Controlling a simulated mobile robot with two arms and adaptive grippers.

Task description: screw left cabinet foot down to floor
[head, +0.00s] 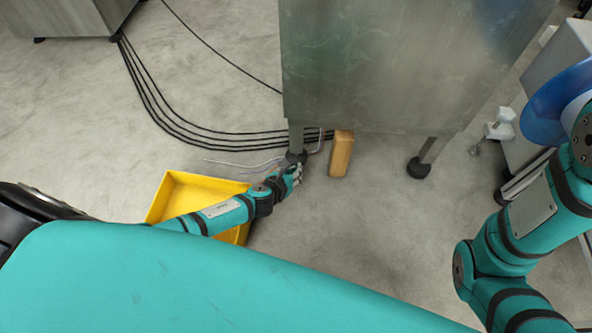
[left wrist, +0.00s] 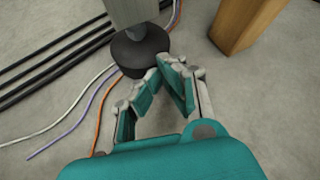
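The left cabinet foot (head: 297,157) is a black round pad on a short grey leg under the front left of the metal cabinet (head: 375,65). In the left wrist view the foot (left wrist: 140,53) is just beyond my fingertips. My left gripper (head: 297,172) is low beside the foot, on its near side. Its fingertips (left wrist: 163,72) come together at the near right edge of the foot, with nothing seen between them. I cannot tell whether they touch the foot. Whether the pad meets the floor is unclear. My right gripper is out of view.
A wooden block (head: 341,154) stands under the cabinet, right of the foot. The right foot (head: 419,168) is further right. A yellow tray (head: 180,182) lies behind my left forearm. Black cables (head: 190,132) and thin coloured wires (left wrist: 75,115) run left of the foot.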

